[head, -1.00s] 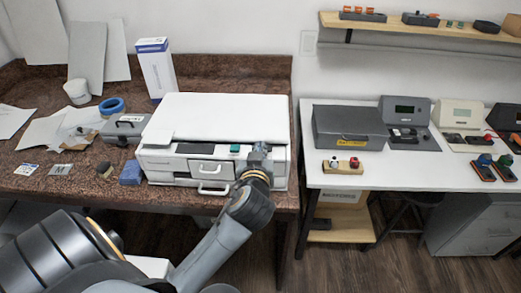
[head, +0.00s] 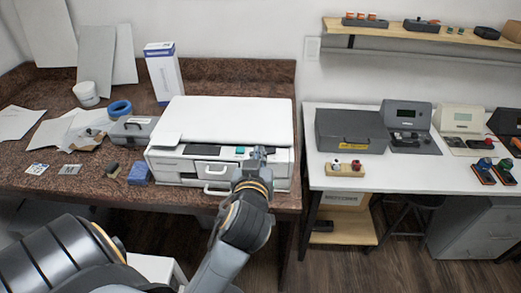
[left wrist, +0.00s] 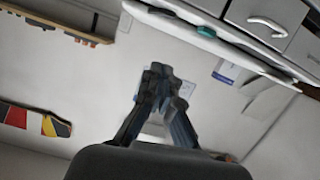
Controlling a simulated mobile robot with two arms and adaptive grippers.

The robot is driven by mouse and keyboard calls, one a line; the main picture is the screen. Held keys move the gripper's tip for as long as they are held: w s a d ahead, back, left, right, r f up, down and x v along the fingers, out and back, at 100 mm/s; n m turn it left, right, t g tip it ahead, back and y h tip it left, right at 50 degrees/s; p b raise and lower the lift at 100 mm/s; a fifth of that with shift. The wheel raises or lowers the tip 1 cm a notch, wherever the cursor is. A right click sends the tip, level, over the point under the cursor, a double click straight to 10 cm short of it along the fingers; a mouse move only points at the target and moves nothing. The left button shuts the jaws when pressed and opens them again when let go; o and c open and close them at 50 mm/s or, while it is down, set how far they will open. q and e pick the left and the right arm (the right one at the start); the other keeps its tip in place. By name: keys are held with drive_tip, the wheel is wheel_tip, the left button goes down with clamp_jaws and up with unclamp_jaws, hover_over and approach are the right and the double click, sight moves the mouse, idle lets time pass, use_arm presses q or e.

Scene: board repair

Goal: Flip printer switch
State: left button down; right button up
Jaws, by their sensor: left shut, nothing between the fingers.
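The white printer (head: 225,120) stands on the brown speckled counter. A small green piece (head: 240,150) sits on its front panel; it also shows in the left wrist view (left wrist: 206,31). I cannot make out for sure which part is the switch. My left gripper (head: 258,153) is at the right part of the printer's front, just right of the green piece, and hides part of the panel. In the left wrist view its fingertips (left wrist: 160,72) are together and empty. I cannot tell whether they touch the printer. My right gripper is not in view.
A blue block (head: 139,173) and a grey case (head: 132,129) lie left of the printer. A tall white box (head: 163,73) stands behind it. To the right, past a gap, a white table (head: 345,181) carries a dark grey box (head: 351,131) and several devices.

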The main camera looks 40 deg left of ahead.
use_arm(q)
drive_tip(key=shift+v, duration=1.25)
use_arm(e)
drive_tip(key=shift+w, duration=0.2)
use_arm(q)
drive_tip(key=shift+w+a, duration=0.1)
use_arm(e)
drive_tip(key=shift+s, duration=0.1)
